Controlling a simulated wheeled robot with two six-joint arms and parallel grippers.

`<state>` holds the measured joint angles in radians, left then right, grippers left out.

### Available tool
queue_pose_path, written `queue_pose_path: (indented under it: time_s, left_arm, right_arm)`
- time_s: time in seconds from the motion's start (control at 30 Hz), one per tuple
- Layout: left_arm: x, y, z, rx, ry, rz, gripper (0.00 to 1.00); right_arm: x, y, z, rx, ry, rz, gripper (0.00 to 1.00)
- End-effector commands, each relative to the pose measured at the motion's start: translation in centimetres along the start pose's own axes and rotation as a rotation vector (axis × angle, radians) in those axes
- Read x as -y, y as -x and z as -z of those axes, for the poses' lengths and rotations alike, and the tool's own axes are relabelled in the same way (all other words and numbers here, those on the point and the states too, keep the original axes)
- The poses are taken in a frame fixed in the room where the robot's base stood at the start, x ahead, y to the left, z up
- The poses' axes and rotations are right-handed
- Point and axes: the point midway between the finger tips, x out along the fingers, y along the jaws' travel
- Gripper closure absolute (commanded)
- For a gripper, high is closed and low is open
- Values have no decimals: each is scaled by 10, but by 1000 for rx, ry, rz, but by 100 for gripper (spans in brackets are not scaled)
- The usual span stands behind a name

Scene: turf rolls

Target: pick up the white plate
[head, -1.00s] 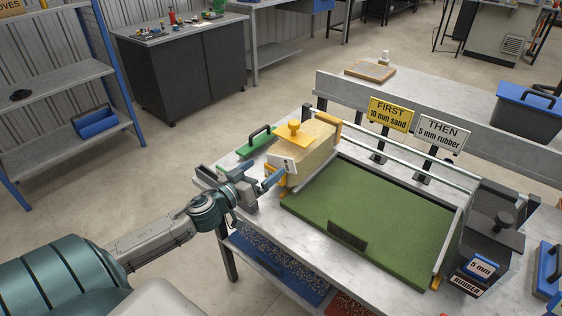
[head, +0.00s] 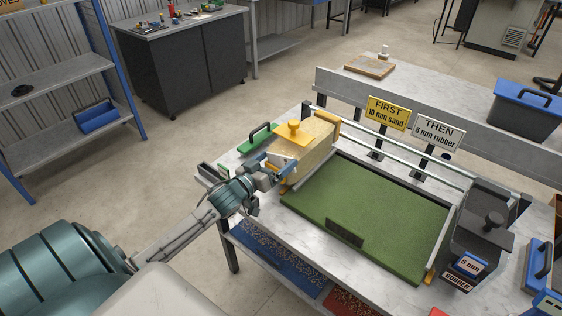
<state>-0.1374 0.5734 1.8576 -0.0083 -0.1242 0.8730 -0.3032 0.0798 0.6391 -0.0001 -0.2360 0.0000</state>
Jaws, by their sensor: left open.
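A small white plate (head: 287,160) shows at the near-left end of the beige sand box (head: 306,152), mostly hidden behind my left gripper. I cannot tell whether it is attached to the box. My left gripper (head: 278,170) is open, right at this end of the box and in front of the plate. I cannot tell whether its fingers touch the plate. My right gripper is not in view.
The box has a yellow knob (head: 294,129) on top and stands beside a green turf sheet (head: 370,215) on the marble-topped bench (head: 285,233). A green-based handled tool (head: 258,140) lies behind. A dark rubber hopper (head: 480,240) stands right. Two signs stand at the rail.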

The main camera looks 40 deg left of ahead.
Motion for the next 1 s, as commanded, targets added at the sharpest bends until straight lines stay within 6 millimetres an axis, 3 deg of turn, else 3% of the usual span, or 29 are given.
queue_pose_path:
  time_s: [0.2,0.33,0.4,0.73,1.0]
  left_arm:
    - [0,0,0,0,0,0,0]
    - [0,0,0,0,0,0,26]
    - [0,0,0,0,0,0,31]
    - [-2,0,5,-1,-1,-1,31]
    - [-13,2,35,0,-3,-3,31]
  right_arm:
    - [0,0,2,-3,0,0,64]
    - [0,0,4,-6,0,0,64]
    - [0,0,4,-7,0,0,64]
    - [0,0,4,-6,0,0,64]
    - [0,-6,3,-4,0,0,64]
